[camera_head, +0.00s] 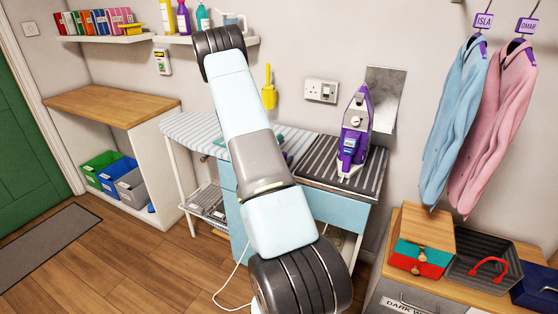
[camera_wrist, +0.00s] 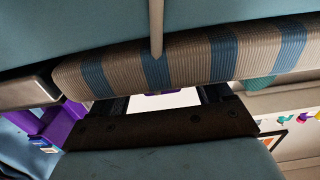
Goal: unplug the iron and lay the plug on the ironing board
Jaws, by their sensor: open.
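The purple-and-white iron (camera_head: 354,135) stands upright on a dark striped rest (camera_head: 318,166) at the right. The ironing board (camera_head: 190,126) has a pale blue-striped cover; my arm hides part of it. A white wall socket (camera_head: 321,90) is left of the iron; I cannot make out a plug there. A white cord (camera_head: 232,284) runs down to the floor. In the wrist view, my gripper (camera_wrist: 165,98) is open, its dark fingers partly hidden by a blue-and-beige striped padded edge (camera_wrist: 190,60). A pale cord-like strip (camera_wrist: 156,28) crosses that edge. My arm mostly hides the gripper in the head view.
A grey metal sheet (camera_head: 385,98) is on the wall behind the iron. Blue and pink shirts (camera_head: 452,120) hang at the right above a wooden top with boxes. A yellow brush (camera_head: 268,90) hangs left of the socket. A wooden counter (camera_head: 112,103) is at the left.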

